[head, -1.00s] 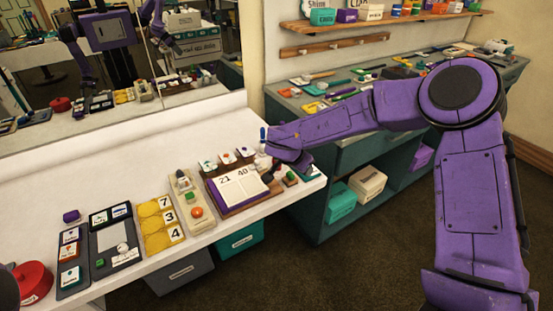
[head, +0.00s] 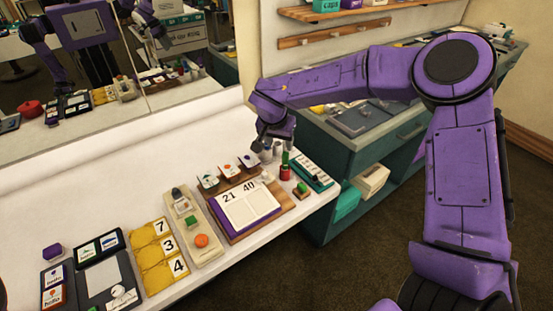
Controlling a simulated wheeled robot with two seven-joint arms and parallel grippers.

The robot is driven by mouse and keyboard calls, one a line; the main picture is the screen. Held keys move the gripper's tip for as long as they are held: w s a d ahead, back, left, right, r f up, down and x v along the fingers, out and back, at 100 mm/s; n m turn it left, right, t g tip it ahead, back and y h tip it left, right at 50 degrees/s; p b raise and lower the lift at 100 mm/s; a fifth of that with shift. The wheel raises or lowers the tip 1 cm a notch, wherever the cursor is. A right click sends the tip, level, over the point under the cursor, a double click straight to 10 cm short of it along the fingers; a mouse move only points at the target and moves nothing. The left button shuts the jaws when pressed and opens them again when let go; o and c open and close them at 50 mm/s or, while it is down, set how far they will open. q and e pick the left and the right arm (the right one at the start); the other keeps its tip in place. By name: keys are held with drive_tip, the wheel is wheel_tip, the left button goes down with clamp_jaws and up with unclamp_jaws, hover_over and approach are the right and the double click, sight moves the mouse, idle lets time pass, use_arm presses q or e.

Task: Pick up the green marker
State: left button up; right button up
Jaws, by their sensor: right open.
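What looks like the green marker (head: 285,159) stands upright at the right end of the white counter, with a red part at its foot; I cannot tell if that is a holder. My right gripper (head: 273,145) is open, fingers pointing down, just left of and above the marker in the picture. It seems apart from the marker, and I see nothing between its fingers. Small pale cups (head: 266,155) stand just below the fingers and are partly hidden.
A teal tray (head: 318,178) lies right of the marker, with a small green-topped block (head: 301,190) in front. A purple-bordered calendar book (head: 246,213) on a wooden board lies to the left. A mirror (head: 190,85) backs the counter. The counter behind the boards is clear.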

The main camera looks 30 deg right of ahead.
sight(285, 155)
drive_tip(key=x, duration=0.4)
drive_tip(key=shift+s+d+f, duration=0.2)
drive_tip(key=shift+f, duration=0.1)
drive_tip(key=p+x, duration=0.1)
drive_tip(key=x, duration=0.4)
drive_tip(key=shift+d+f, duration=0.2)
drive_tip(key=shift+f, duration=0.05)
clamp_jaws()
